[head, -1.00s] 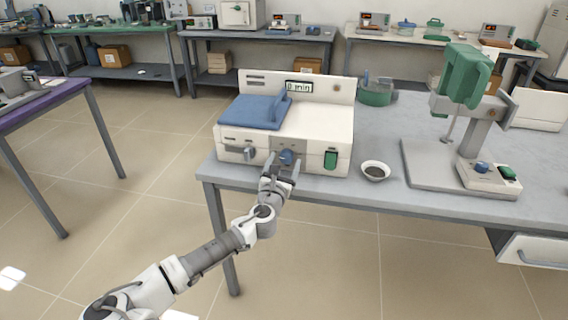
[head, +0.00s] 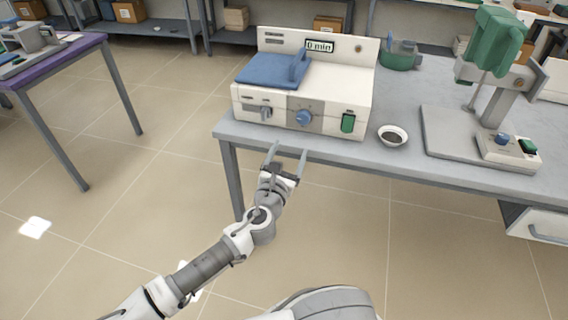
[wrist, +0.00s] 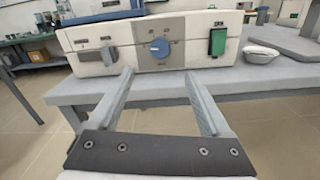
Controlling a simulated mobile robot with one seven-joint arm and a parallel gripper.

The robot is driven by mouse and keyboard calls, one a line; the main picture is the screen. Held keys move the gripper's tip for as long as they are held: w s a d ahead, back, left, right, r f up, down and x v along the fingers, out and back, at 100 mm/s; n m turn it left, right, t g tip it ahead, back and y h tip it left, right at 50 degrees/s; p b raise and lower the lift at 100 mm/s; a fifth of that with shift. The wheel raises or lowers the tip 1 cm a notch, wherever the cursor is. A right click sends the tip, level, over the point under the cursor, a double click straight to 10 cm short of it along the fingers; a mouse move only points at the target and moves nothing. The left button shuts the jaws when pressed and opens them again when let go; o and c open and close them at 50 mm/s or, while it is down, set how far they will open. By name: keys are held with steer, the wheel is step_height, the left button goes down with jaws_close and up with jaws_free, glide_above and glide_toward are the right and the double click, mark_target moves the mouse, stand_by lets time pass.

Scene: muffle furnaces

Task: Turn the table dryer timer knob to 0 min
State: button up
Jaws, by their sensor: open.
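The table dryer (head: 345,95) is a cream box with a blue lid (head: 272,70) near the front edge of the grey table. Its raised back panel has a display (head: 319,46) that reads "0 min". The blue round timer knob (head: 303,117) sits on a grey plate at the middle of the front face. It also shows in the wrist view (wrist: 159,47), with a pale mark on its left side. My gripper (head: 288,150) is open and empty, in front of and below the knob, clear of the dryer. In the wrist view its two fingers (wrist: 160,85) point toward the front face.
A grey lever knob (head: 265,112) and a green switch (head: 348,122) flank the timer knob. A small bowl (head: 392,136) and a stand with a green head (head: 494,45) are to the right. The table's front edge (head: 330,156) lies close to my gripper.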

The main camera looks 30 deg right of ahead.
steer(key=p+v, duration=0.3)
steer(key=v, duration=0.1)
steer(key=shift+s+a, duration=0.25)
stand_by(0.5)
